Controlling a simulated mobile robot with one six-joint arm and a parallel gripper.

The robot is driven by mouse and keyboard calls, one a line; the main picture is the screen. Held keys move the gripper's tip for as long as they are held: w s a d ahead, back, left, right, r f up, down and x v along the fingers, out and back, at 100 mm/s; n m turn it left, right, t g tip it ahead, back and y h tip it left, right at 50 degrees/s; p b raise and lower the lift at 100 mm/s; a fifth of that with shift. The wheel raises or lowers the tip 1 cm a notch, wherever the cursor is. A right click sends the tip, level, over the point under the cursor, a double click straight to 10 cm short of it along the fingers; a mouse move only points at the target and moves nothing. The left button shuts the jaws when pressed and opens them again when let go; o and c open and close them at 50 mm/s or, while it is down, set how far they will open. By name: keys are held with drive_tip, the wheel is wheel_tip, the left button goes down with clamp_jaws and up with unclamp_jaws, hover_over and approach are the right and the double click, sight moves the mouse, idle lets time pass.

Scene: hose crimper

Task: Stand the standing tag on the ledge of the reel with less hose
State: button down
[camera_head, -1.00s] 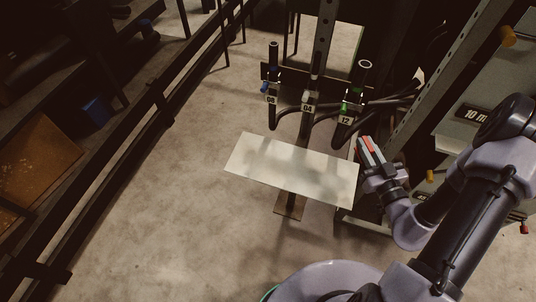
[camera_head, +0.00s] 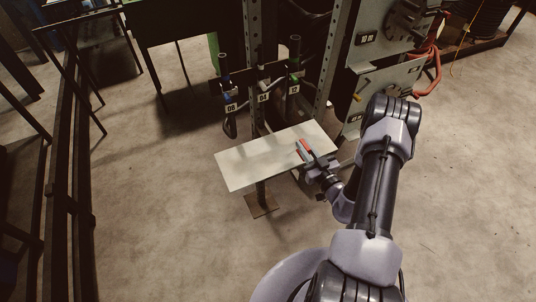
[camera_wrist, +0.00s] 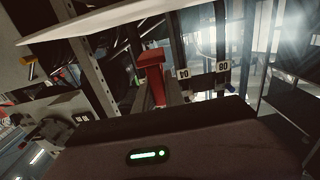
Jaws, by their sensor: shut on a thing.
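A small red piece, which I take for the standing tag (camera_head: 307,145), is held in my gripper (camera_head: 304,150). My gripper is shut on it, and they appear over or close to the right end of the pale table in the head view. The red tag (camera_wrist: 151,75) also shows in the wrist view, rising past the dark gripper body. A dark reel-like disc (camera_head: 405,20) is on the grey panel at the upper right, with red hose (camera_head: 434,62) hanging beside it. Another dark coil or reel (camera_head: 486,16) stands farther right, cut by the frame edge. I cannot make out a ledge on either.
The pale table (camera_head: 245,167) stands on one post. Behind it a rack holds dark hoses with labels 08, 04 and 12 (camera_head: 293,90). The grey panel (camera_head: 376,62) carries small labels. Dark rails run along the left. The floor at right is open.

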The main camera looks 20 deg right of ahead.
drive_tip(key=w+a+b, duration=0.1)
drive_tip(key=w+a, duration=0.1)
drive_tip(key=a, duration=0.1)
drive_tip(key=w+a+f, duration=0.1)
drive_tip(key=w+a, duration=0.2)
drive_tip(key=w+a+b, duration=0.1)
drive_tip(key=w+a, duration=0.2)
drive_tip(key=shift+w+f+b, duration=0.2)
drive_tip(key=shift+f+b, duration=0.05)
drive_tip(key=shift+b, duration=0.1)
wheel_tip(320, 180, down, 4)
drive_tip(key=shift+r+b, duration=0.15)
drive_tip(key=shift+b, duration=1.05)
drive_tip(key=shift+r, duration=0.2)
drive_tip(key=c, duration=1.8)
unclamp_jaws()
drive_tip(key=shift+f, duration=0.2)
drive_tip(key=shift+c, duration=0.2)
drive_tip(key=o, duration=0.4)
drive_tip(key=shift+o, duration=0.2)
drive_tip(key=shift+r, duration=0.15)
